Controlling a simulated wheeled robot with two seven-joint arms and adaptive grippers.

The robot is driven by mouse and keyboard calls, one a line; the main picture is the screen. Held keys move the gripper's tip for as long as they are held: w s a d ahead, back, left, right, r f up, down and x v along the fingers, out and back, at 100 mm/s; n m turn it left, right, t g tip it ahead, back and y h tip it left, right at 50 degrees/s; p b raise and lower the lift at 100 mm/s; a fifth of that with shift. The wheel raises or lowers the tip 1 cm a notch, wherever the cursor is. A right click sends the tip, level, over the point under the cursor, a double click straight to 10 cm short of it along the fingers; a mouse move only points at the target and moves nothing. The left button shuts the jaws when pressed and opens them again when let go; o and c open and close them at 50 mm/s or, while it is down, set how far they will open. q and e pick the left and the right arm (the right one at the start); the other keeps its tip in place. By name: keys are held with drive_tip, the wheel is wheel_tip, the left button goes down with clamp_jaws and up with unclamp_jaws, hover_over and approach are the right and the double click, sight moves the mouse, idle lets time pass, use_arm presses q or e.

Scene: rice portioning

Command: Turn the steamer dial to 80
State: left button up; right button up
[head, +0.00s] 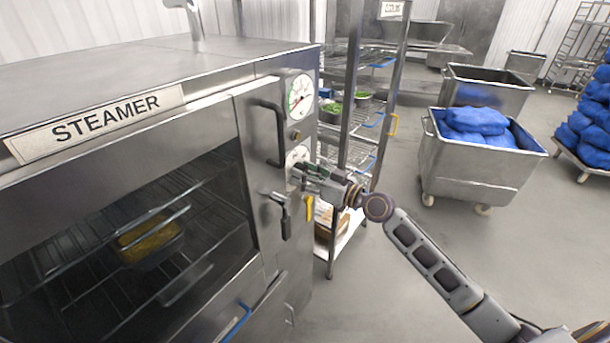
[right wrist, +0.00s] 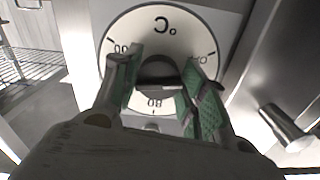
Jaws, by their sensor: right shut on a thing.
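The steamer (head: 190,80) is a large steel cabinet on the left in the head view, with a labelled front and a glass door. On its narrow right panel, a white dial (head: 297,156) sits below a round gauge (head: 301,95). My right gripper (head: 298,172) is at the dial and covers part of it. In the right wrist view, the dial (right wrist: 121,29) is a white disc marked °C, with 80 near the bottom and 100 at the left. The green-padded fingers of my right gripper (right wrist: 160,90) are shut on its dark central knob (right wrist: 159,68). My left gripper is not in view.
A black door handle (head: 268,132) and a lever (head: 284,215) are close to the gripper's left. A wire shelf rack (head: 352,100) stands behind it. A steel cart (head: 470,165) with blue bags is to the right, with open floor around it.

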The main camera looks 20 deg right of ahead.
drive_tip(key=m, duration=0.3)
drive_tip(key=shift+p, duration=0.3)
drive_tip(key=m+p, duration=0.2)
drive_tip(key=m, duration=0.2)
drive_tip(key=m+p, duration=0.1)
drive_tip(key=m, duration=0.3)
drive_tip(key=m+p, duration=0.2)
drive_tip(key=m, duration=0.2)
drive_tip(key=shift+s+a+r+m+p, duration=0.1)
drive_tip(key=shift+a+r+m+p, duration=0.05)
drive_tip(key=shift+r+m+p, duration=0.2)
drive_tip(key=m+p, duration=0.2)
drive_tip(key=m, duration=0.1)
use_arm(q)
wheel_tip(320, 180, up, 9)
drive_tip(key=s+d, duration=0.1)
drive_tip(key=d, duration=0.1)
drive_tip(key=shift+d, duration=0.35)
use_arm(e)
drive_tip(key=shift+f+m, duration=0.1)
drive_tip(key=shift+m, duration=0.55)
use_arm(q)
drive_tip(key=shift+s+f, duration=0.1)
